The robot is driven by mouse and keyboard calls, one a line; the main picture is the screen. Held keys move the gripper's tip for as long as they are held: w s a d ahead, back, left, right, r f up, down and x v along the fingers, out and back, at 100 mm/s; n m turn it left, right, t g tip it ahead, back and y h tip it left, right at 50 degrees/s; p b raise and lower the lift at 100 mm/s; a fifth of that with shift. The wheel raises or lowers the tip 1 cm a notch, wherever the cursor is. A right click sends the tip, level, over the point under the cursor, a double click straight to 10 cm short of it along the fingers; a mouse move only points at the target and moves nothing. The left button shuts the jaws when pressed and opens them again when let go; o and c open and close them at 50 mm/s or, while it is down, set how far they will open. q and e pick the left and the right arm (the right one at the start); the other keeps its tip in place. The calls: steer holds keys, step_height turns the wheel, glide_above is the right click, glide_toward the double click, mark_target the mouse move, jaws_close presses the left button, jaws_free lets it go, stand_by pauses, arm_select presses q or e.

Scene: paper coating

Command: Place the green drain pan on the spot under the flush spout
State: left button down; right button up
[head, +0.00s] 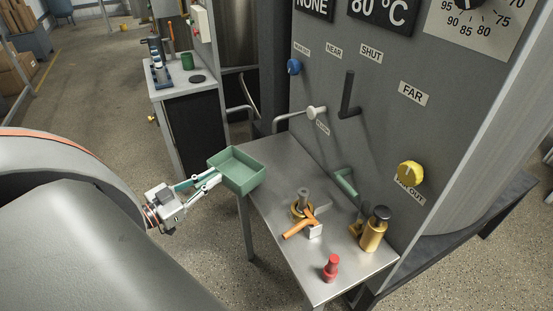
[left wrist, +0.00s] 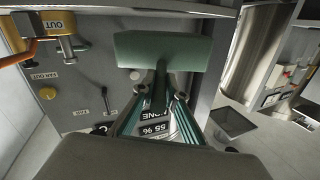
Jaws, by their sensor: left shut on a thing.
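The green drain pan (head: 237,181) is a shallow open box, seen empty in the head view. My left gripper (head: 212,181) is shut on its near-left side and holds it level by the table's left back corner; its fingers also show in the left wrist view (left wrist: 162,92), against the pan (left wrist: 130,50). A bent grey spout (head: 288,116) with a pale knob sticks out from the panel, behind and right of the pan. My right gripper is out of view.
The metal table (head: 268,160) has bare room in its back left part. An orange-handled tool (head: 298,229), a red object (head: 331,267) and a brass bottle (head: 373,232) stand toward its front. A green lever (head: 345,182) juts from the panel (head: 390,120).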

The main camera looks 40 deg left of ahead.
mark_target(249, 163)
arm_select(q)
steer(key=w+f, duration=0.1)
steer(key=w, duration=0.4)
steer(key=w+d+f, duration=0.1)
steer(key=w, duration=0.5)
steer(key=w+d+f, duration=0.1)
steer(key=w, duration=0.5)
steer(key=shift+f, duration=0.2)
steer(key=shift+s+d, duration=0.1)
steer(key=c, duration=2)
jaws_free()
steer(key=shift+f, duration=0.1)
steer(key=shift+c, duration=0.2)
